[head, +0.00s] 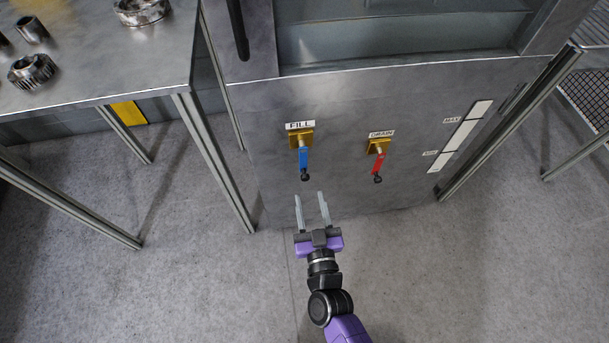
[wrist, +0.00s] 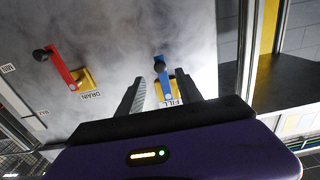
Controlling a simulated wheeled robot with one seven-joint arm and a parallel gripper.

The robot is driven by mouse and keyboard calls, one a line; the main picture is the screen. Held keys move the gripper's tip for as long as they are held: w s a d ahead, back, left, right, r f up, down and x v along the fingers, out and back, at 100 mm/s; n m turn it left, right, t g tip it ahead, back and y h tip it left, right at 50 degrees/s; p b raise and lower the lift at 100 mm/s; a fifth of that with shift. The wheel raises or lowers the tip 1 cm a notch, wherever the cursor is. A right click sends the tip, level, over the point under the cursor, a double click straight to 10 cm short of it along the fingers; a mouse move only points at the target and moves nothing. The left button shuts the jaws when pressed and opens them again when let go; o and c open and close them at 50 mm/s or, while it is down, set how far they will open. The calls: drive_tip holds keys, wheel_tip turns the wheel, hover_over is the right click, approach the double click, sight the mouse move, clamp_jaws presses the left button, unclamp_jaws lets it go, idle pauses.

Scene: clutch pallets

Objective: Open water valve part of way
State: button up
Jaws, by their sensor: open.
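The fill valve has a blue lever (head: 304,160) with a dark knob, hanging down from a brass body under the FILL label (head: 300,125) on the grey metal cabinet. My gripper (head: 311,196) is open and empty, just below the lever in the head view. In the wrist view, the blue lever (wrist: 161,75) shows between the two fingers of my gripper (wrist: 166,80), closer to the right one. I cannot tell how far the fingers are from the lever. The drain valve has a red lever (head: 378,166), to the right in the head view, tilted slightly.
A metal table (head: 90,75) with several metal parts stands at the left, its legs near the cabinet. A rack (head: 587,95) stands at the far right. A level gauge (head: 462,134) is on the cabinet's right side. The floor in front is clear.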

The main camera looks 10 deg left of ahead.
sight(306, 179)
drive_tip(key=shift+b+x, duration=0.8)
drive_tip(key=shift+x, duration=3.05)
clamp_jaws()
